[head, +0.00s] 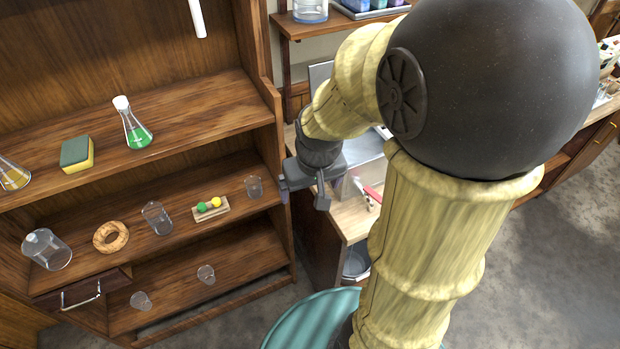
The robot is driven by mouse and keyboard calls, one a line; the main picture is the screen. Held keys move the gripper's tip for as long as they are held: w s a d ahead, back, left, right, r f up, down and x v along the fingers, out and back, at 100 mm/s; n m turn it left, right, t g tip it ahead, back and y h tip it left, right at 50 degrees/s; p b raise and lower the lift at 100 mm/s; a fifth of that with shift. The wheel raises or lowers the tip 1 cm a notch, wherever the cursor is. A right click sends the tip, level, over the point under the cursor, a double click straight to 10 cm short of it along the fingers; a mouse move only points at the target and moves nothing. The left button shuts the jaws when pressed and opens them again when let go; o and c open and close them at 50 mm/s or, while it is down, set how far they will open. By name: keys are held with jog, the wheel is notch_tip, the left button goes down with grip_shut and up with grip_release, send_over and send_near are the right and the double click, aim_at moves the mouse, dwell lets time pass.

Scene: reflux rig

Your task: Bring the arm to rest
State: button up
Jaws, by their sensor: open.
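My arm fills the right middle of the head view, bent over at a large dark joint. My gripper (305,192) hangs at the arm's end, beside the right side of the wooden shelf unit (268,100). Its dark fingers are apart and I see nothing between them. It appears clear of the shelf glassware, though its exact distance from the shelf edge is hard to tell.
A flask with green liquid (135,130) and a sponge (77,154) stand on the upper shelf. A cork ring (110,237), a beaker (156,217) and a small glass (254,186) stand below. A wooden counter (350,222) lies behind my arm. Grey floor (560,270) is open at right.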

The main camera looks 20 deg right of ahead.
dwell(0.3)
jog(key=s+a+f, duration=0.2)
jog(key=s, duration=0.1)
jog(key=shift+s+a+f, duration=0.1)
jog(key=shift+a+f, duration=0.05)
jog(key=shift+f, duration=0.1)
dwell(7.2)
